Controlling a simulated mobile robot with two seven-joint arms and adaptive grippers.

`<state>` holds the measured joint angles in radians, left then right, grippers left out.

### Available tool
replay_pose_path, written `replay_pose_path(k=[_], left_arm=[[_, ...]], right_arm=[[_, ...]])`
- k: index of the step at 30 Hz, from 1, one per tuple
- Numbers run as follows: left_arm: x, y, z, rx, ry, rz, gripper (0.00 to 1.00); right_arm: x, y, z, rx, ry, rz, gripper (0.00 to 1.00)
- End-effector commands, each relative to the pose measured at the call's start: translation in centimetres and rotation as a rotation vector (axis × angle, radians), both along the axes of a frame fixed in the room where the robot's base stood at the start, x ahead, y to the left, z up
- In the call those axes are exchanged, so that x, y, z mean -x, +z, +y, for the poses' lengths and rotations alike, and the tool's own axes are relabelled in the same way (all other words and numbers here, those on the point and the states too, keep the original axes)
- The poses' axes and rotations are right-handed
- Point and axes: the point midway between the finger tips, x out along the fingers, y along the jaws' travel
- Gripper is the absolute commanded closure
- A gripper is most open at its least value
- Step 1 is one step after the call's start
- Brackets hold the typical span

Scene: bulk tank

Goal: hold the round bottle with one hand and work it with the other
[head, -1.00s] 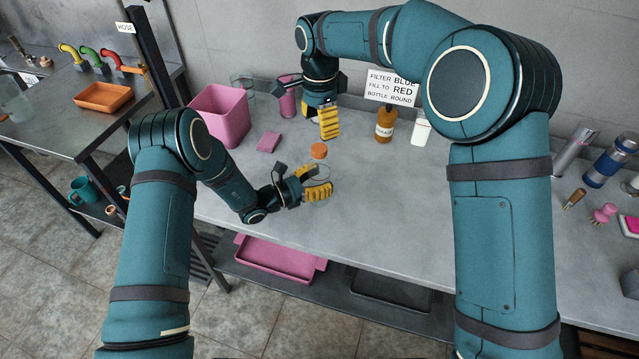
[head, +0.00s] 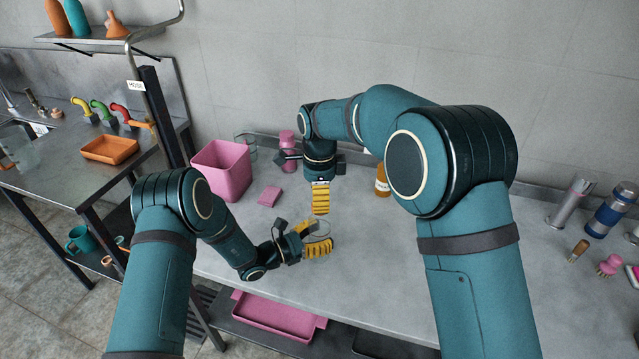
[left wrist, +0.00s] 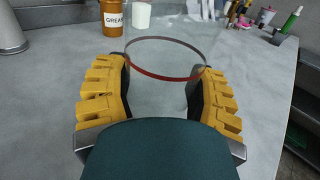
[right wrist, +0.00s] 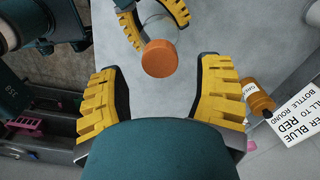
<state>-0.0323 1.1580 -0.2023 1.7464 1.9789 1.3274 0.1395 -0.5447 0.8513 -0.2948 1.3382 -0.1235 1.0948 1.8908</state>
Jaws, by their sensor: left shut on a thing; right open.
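My left gripper (head: 314,243) is low over the bench, shut on the clear round bottle (left wrist: 165,76), which shows a red line between the yellow fingers in the left wrist view. An orange round cap (right wrist: 160,58) shows between the open fingers of my right gripper (right wrist: 165,100) in the right wrist view, near the left gripper's tips. I cannot tell whether the cap sits on the bottle or lies beside it. In the head view my right gripper (head: 320,212) points down just above the left one and hides the cap.
A pink bin (head: 222,170) and a pink sponge (head: 270,195) are at the left. An amber bottle (head: 382,182) stands behind; a white cup (left wrist: 140,16) stands beside it. The sign (right wrist: 300,115) is at the wall. Flasks (head: 612,208) and brushes (head: 610,264) are at the right.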

Motion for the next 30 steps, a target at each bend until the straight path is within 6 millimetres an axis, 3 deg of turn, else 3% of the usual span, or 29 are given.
replay_pose_path(k=[7,19,24,25,30], left_arm=[[0.0,0.0,0.0,0.0,0.0,0.0,1.0],[0.0,0.0,0.0,0.0,0.0,0.0,1.0],[0.0,0.0,0.0,0.0,0.0,0.0,1.0],[0.0,0.0,0.0,0.0,0.0,0.0,1.0],[0.0,0.0,0.0,0.0,0.0,0.0,1.0]], right_arm=[[0.0,-2.8,0.0,0.0,0.0,0.001,0.35],[0.0,-3.3,0.0,-0.001,0.001,0.0,0.36],[0.0,-3.3,0.0,0.0,0.001,0.0,0.96],[0.0,-3.3,0.0,-0.001,0.001,0.0,1.0],[0.0,-3.3,0.0,0.0,0.001,0.0,1.0]])
